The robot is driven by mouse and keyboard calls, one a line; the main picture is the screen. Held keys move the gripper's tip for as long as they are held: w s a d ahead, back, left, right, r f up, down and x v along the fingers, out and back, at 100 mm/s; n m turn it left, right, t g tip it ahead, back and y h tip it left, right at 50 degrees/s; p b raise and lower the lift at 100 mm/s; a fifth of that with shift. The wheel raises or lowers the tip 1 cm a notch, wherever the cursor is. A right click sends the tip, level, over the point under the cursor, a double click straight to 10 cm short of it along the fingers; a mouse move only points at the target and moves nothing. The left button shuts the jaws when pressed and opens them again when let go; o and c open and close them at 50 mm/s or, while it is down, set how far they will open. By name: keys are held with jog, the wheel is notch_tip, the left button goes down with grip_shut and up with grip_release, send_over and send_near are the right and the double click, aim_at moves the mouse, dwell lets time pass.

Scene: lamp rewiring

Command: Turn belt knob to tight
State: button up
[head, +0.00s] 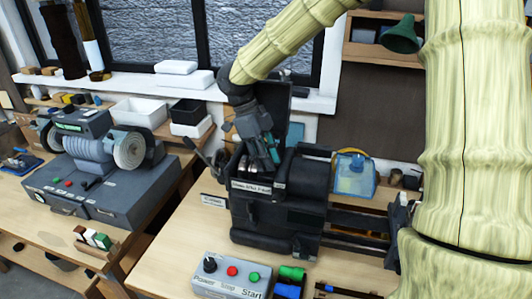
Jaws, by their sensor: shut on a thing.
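The machine (300,205) is a dark lathe-like unit standing on the wooden bench. Its cover (299,103) is raised, leaving the top of the housing open. My gripper (273,160) points down into that opening, beside light metal pulleys (246,165). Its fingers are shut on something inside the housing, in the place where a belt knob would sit. The fingers and the housing wall hide the knob, so its shape and its tight or loose position cannot be made out.
A grey control box (232,281) with a black knob and red and green buttons stands in front. A bench grinder (95,165) stands at left. White boxes (139,112) line the back; bare bench shows left of the machine.

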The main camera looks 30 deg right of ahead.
jog(key=shift+s+f+m, duration=0.1)
jog(key=shift+m, duration=0.4)
jog(key=o, duration=1)
jog(key=shift+d, duration=0.1)
jog(key=shift+p, duration=0.3)
jog(key=v, duration=1.2)
jog(key=shift+w+d, duration=0.15)
jog(key=shift+w, duration=0.05)
